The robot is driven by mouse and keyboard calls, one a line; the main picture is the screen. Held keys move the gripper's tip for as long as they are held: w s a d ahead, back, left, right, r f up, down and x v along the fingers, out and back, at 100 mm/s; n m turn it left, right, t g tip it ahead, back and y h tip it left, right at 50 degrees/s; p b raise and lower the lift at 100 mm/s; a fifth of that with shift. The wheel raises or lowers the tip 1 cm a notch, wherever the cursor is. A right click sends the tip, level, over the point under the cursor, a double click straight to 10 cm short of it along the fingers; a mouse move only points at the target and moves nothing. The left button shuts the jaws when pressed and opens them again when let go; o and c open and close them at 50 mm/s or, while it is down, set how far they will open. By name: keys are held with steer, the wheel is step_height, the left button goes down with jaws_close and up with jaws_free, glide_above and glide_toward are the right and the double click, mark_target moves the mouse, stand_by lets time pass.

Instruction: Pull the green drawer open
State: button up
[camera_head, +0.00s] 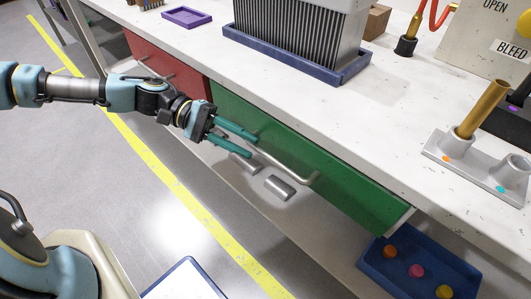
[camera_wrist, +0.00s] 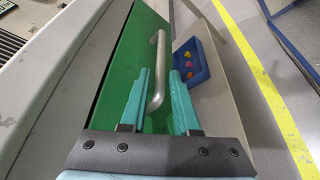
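The green drawer (camera_head: 345,185) is a wide front under the white bench top, seemingly shut or nearly so; it also shows in the wrist view (camera_wrist: 127,55). Its grey bar handle (camera_head: 298,172) runs along the front, and in the wrist view the handle (camera_wrist: 158,50) passes lengthwise between my fingers. My gripper (camera_head: 253,146) has teal fingers at the handle's left end. In the wrist view my gripper (camera_wrist: 160,73) is open, with a finger on each side of the bar and small gaps visible. The exact depth of the fingers around the bar is unclear.
A red drawer (camera_head: 165,60) is left of the green one. Below, a shelf carries grey metal cylinders (camera_head: 280,187) and a blue tray (camera_head: 374,272) with coloured pieces. A finned block in a blue tray (camera_head: 290,62) stands on the bench.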

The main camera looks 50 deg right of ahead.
mark_target(261, 152)
steer(key=x, duration=0.6)
steer(key=shift+s, duration=0.15)
jaws_close()
stand_by(1.3)
